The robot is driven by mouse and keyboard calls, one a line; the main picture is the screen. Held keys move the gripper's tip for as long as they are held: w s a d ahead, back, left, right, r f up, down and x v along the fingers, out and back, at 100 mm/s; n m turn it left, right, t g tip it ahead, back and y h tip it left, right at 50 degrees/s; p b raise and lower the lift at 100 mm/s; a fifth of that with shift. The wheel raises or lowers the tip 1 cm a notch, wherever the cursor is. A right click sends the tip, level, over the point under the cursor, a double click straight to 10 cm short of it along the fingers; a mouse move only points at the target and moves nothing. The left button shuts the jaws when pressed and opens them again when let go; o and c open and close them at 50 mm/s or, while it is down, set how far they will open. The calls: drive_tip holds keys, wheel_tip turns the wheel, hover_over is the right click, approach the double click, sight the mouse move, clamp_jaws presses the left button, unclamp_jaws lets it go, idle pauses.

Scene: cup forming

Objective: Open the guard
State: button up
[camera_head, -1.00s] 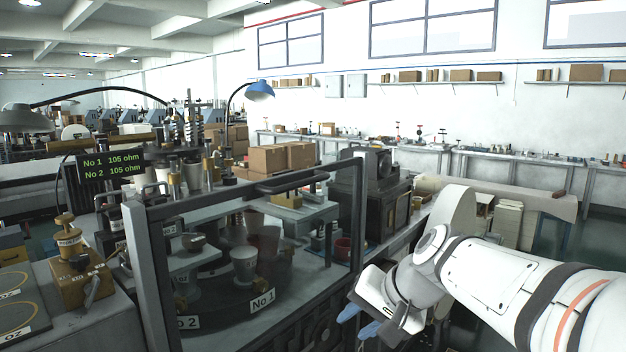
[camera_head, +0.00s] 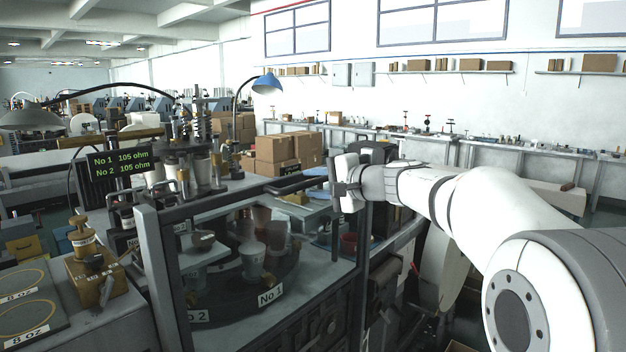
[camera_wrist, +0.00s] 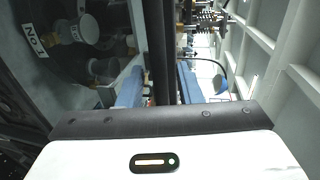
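The guard (camera_head: 147,240) is a dark-framed clear panel standing upright in front of the turntable, closed. Its dark handle bar (camera_head: 290,184) runs along the top edge. My gripper (camera_head: 318,176) is at the right end of this handle, coming from the right. In the wrist view the blue fingers of my gripper (camera_wrist: 160,78) are apart, with a dark bar (camera_wrist: 160,35) of the guard running between them. A firm hold on the bar does not show.
Behind the guard are cups (camera_head: 252,262) on a dark turntable with number labels (camera_head: 270,295). A readout screen (camera_head: 120,162) and a blue lamp (camera_head: 266,83) stand behind. Boxes (camera_head: 277,150) are stacked beyond. A brass fixture (camera_head: 90,262) is at left.

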drive_tip(key=shift+w+a+f, duration=0.15)
drive_tip(key=shift+w+a, duration=0.25)
drive_tip(key=shift+a, duration=0.1)
clamp_jaws()
